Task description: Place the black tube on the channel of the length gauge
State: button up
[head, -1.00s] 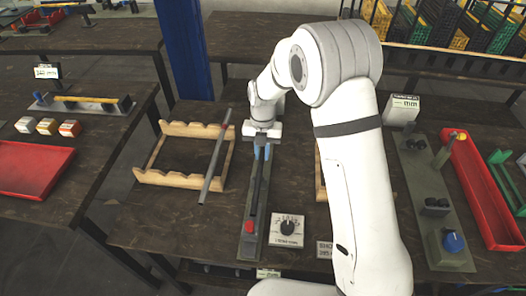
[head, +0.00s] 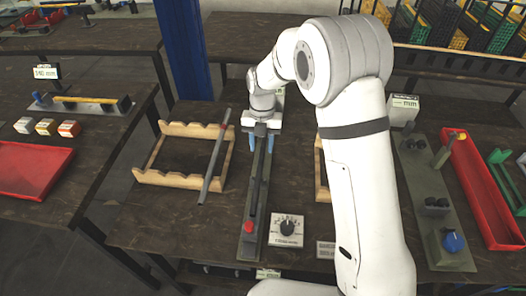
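The length gauge is a narrow grey-green plate (head: 246,246) running away from me, with a red piece (head: 249,227) at its near end. The black tube (head: 257,180) lies lengthwise along the gauge, seemingly in its channel; how it seats cannot be made out. My gripper (head: 261,145) is over the far end of the gauge. Its two blue fingers are spread, one on each side of the tube line, with a gap between them. The far end of the tube is partly hidden under my gripper.
A wooden rack (head: 180,179) stands left of the gauge with a grey tube (head: 215,160) across its right side. A second rack is mostly hidden behind my arm. A press (head: 452,243) and red tray (head: 480,190) are at right.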

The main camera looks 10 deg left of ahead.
aim_at(262, 151)
notch_tip(262, 151, up, 8)
jog(key=w+r, duration=0.1)
jog(key=s+d+r+m, duration=0.3)
jog(key=d+r+m, duration=0.1)
jog(key=d+m, duration=0.3)
jog(key=s+d+r+m+t, duration=0.1)
jog(key=s+d+m+t, duration=0.1)
jog(key=s+d+m, duration=0.7)
jog(key=s+d+r+m+t, duration=0.1)
jog(key=s+d+m, duration=0.9)
jog(key=m, duration=1)
jog(key=shift+s+r+m+t, duration=0.3)
jog(key=shift+s+r+t, duration=0.05)
jog(key=shift+s+t, duration=0.4)
